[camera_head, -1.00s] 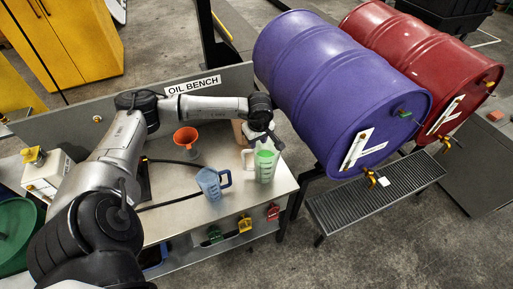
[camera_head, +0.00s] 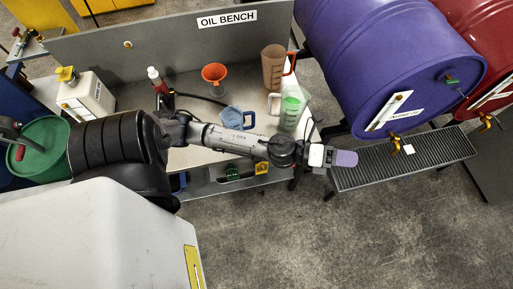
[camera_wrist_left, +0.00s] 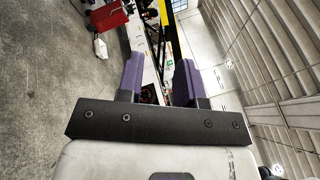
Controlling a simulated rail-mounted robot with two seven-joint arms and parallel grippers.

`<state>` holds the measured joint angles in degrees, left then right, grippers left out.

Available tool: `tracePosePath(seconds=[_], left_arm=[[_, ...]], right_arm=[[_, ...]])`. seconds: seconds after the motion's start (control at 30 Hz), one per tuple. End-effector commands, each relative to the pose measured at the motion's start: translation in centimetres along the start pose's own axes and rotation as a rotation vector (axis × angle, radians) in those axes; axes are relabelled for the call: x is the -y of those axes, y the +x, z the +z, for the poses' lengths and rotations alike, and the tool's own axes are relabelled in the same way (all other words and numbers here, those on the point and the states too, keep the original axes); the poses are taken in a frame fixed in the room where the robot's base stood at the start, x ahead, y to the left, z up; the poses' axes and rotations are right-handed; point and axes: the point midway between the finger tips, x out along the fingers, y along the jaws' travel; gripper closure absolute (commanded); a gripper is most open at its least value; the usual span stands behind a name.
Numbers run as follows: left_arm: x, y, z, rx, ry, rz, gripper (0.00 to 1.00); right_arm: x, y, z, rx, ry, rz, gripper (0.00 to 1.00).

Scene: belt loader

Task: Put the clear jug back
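The clear jug (camera_head: 291,110), with green showing in it, stands upright on the right end of the steel bench top, its handle to the left. My left gripper (camera_head: 345,158) is in front of the bench's right end, to the right of and nearer than the jug, apart from it. In the left wrist view, its two purple fingers (camera_wrist_left: 160,85) stand wide apart with nothing held between them. My right gripper is not in view.
The purple drum (camera_head: 390,70) and grated tray (camera_head: 440,150) are at right. Open floor (camera_head: 350,240) lies in front.

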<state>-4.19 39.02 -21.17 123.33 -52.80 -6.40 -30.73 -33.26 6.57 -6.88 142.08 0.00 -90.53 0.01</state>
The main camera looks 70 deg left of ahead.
Motion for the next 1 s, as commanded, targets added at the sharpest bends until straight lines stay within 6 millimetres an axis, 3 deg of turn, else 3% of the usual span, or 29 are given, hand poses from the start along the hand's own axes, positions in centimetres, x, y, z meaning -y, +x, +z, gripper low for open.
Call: tracePosePath(seconds=[0.13,0.23,0.37,0.5,0.7,1.0], left_arm=[[-2.9,-3.5,0.3,0.362,-0.538,0.217,0.66],[-5.7,-7.3,-1.1,0.587,-0.874,0.4,0.66],[-8.3,-12.8,-5.0,0.84,-1.241,0.654,0.66],[-8.8,-17.9,-9.7,1.042,-1.517,0.908,0.66],[-7.7,-22.2,-14.1,1.201,-1.713,1.154,0.66],[-7.1,-23.6,-15.4,1.248,-1.765,1.24,0.66]], right_arm=[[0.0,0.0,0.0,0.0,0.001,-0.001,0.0],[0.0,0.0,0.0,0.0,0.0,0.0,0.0],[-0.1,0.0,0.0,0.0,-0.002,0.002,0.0],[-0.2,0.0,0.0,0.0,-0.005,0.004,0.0],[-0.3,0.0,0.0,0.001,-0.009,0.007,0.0],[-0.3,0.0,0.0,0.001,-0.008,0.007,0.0]])
